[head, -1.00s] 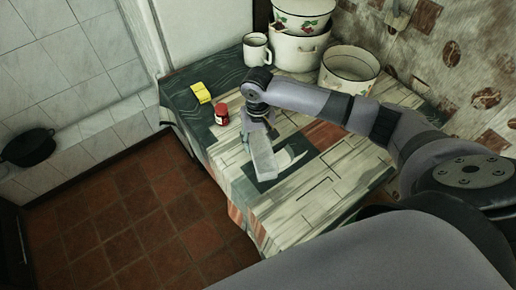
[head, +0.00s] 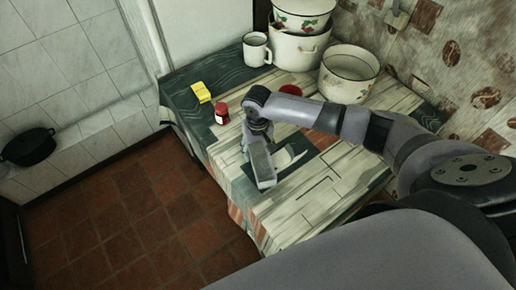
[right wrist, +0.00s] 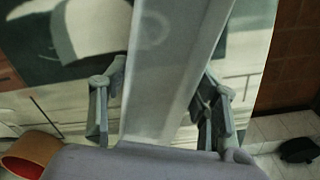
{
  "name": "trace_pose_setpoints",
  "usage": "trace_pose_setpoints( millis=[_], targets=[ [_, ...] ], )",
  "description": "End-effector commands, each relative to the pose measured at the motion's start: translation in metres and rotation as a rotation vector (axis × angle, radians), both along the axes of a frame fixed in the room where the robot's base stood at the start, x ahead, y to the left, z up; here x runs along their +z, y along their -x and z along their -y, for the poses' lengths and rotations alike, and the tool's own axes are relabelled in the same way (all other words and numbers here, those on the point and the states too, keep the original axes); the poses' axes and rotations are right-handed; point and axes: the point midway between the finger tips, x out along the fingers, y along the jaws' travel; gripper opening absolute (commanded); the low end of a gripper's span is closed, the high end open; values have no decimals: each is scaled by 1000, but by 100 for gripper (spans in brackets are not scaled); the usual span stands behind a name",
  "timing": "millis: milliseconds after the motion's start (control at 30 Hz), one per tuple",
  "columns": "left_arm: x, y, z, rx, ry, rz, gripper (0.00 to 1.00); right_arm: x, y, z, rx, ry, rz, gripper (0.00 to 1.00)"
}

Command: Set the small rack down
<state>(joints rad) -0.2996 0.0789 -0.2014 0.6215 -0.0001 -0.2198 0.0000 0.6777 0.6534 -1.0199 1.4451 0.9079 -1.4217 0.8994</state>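The small rack (head: 262,166) is a narrow grey block in the head view, above the front part of the patterned table; I cannot tell whether its lower end touches the tabletop. My right gripper (head: 256,140) is at its upper end. In the right wrist view the rack (right wrist: 172,65) runs as a pale grey bar between the two fingers of the right gripper (right wrist: 160,105), which appear closed on its sides. The gripper body hides its near end. My left gripper is in neither view.
A red jar (head: 221,114) and a yellow box (head: 201,92) stand left of the rack. A white mug (head: 256,50), stacked pots (head: 297,50) and an open pot (head: 348,75) are at the back. Bare tabletop (head: 325,190) lies to the right.

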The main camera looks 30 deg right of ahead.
Motion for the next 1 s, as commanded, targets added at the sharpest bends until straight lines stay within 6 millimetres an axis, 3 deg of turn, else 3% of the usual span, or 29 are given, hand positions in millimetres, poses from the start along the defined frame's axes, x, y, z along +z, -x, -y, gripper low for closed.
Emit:
trace_pose_setpoints(
  millis=[167,567,1000],
  targets=[
    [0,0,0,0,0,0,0,0,0,0,0,0,0,70],
    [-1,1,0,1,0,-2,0,7,-1,0,0,0,2,70],
    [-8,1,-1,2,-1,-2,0,93,-1,-1,0,-1,4,70]
  ],
)
